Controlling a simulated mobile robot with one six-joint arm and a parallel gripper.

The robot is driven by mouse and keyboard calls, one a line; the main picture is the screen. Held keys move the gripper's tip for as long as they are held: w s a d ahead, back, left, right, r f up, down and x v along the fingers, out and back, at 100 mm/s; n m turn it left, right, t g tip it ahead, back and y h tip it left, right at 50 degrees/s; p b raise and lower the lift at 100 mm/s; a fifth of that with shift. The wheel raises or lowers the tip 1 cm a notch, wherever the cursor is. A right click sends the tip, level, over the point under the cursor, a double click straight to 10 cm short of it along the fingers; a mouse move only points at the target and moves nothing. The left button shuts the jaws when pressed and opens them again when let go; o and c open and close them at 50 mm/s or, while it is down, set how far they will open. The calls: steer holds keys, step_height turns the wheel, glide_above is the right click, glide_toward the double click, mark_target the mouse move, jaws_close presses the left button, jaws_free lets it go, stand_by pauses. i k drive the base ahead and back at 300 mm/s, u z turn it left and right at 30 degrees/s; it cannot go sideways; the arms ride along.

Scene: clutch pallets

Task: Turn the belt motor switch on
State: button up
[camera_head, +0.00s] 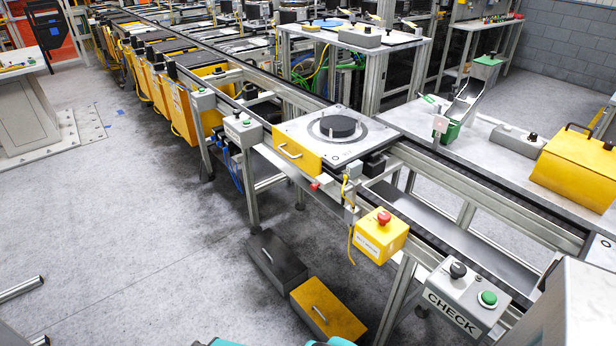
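No control in view has a label I can read as belt motor. A grey box marked CHECK (464,300) is on the front rail of the conveyor at the lower right, with a black knob and a green button. A yellow box (380,237) with a red mushroom button hangs on the same rail; its small label is too blurred to read. Another grey control box (243,129) with a black knob sits further left on the rail. Knob positions are too small to tell. My gripper is not in view.
A pallet (356,148) with a black disc rests on the conveyor. A dark box (275,257) and a yellow box (328,308) lie on the floor under it. The grey floor at left is open. A side table (478,160) bears a yellow cover (577,168).

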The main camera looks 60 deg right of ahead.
mark_target(384, 218)
steer(key=z, duration=1.85)
